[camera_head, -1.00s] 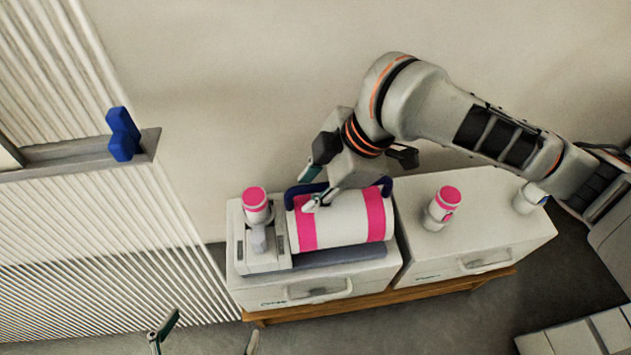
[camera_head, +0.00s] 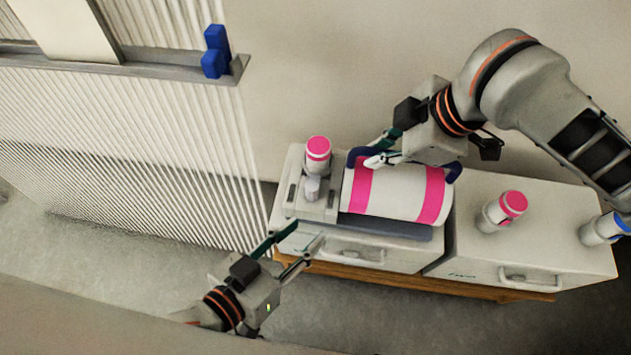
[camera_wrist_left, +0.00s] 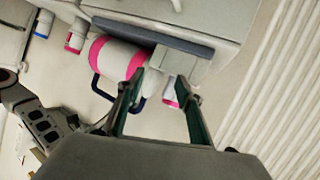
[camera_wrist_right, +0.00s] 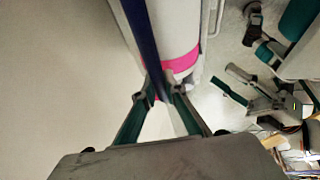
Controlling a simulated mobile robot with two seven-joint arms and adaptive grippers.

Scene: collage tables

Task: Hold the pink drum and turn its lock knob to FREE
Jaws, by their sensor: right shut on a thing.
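The pink drum (camera_head: 395,192), a white cylinder with two pink bands, lies sideways in a cradle on the left cabinet. A dark blue handle (camera_head: 456,171) arches along its back side. My right gripper (camera_head: 378,151) is shut on this handle near the drum's left end; the right wrist view (camera_wrist_right: 155,88) shows the handle between its fingers. A small grey knob-like part (camera_head: 312,188) stands on the cradle block left of the drum; its setting is unreadable. My left gripper (camera_head: 308,233) is open and empty before the left cabinet's front, apart from the knob-like part.
A pink-topped canister (camera_head: 318,154) stands behind the knob-like part. Another pink-topped canister (camera_head: 503,209) and a blue-topped one (camera_head: 602,229) stand on the right cabinet (camera_head: 550,205). A ribbed white panel (camera_head: 140,150) is at left, with a blue object (camera_head: 215,52) on its ledge.

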